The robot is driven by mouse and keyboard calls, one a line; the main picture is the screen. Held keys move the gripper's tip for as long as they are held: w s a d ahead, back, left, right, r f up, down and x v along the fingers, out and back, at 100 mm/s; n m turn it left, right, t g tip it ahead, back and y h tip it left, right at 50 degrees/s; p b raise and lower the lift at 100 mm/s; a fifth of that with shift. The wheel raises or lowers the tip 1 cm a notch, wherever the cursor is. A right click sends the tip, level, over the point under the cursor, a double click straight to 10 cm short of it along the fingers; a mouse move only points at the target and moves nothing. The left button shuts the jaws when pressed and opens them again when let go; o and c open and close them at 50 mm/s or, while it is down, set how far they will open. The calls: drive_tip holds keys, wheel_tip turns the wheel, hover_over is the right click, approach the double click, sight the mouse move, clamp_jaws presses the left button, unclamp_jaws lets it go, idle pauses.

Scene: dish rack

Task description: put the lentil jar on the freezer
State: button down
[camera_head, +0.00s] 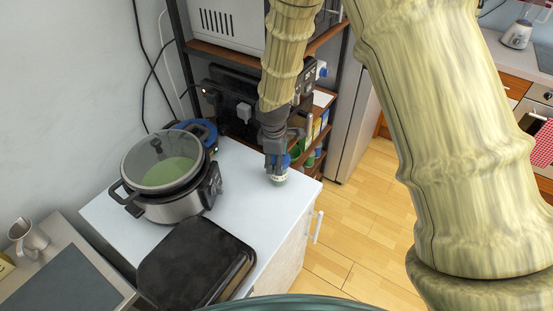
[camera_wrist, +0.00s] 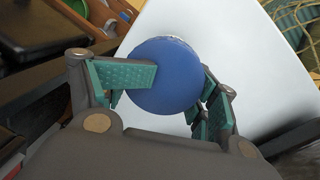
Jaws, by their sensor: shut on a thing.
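A small jar with a blue lid (camera_head: 279,178), which I take for the lentil jar, is upright in my gripper (camera_head: 277,163). In the wrist view its round blue lid (camera_wrist: 165,76) sits between the teal finger pads, which are shut on it. The white chest or cabinet that I take for the freezer (camera_head: 243,184) has a flat white top, and the jar is over its far right part, at or just above the surface. I cannot tell whether the jar's base touches it. The jar's contents are mostly hidden by the fingers.
A slow cooker with a glass lid (camera_head: 168,178) stands on the left of the white top, with a dark covered tray (camera_head: 195,264) in front. A shelf rack with a white microwave (camera_head: 228,22) rises behind. Clear white surface lies between the cooker and the jar.

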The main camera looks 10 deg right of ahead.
drive_tip(key=shift+f, duration=0.15)
drive_tip(key=shift+c, duration=0.6)
unclamp_jaws()
wheel_tip(320, 180, up, 12)
drive_tip(key=s, duration=0.1)
drive_tip(key=shift+s+a, duration=0.2)
drive_tip(key=shift+a, duration=0.25)
drive_tip(key=shift+c, duration=0.4)
clamp_jaws()
idle(1.0)
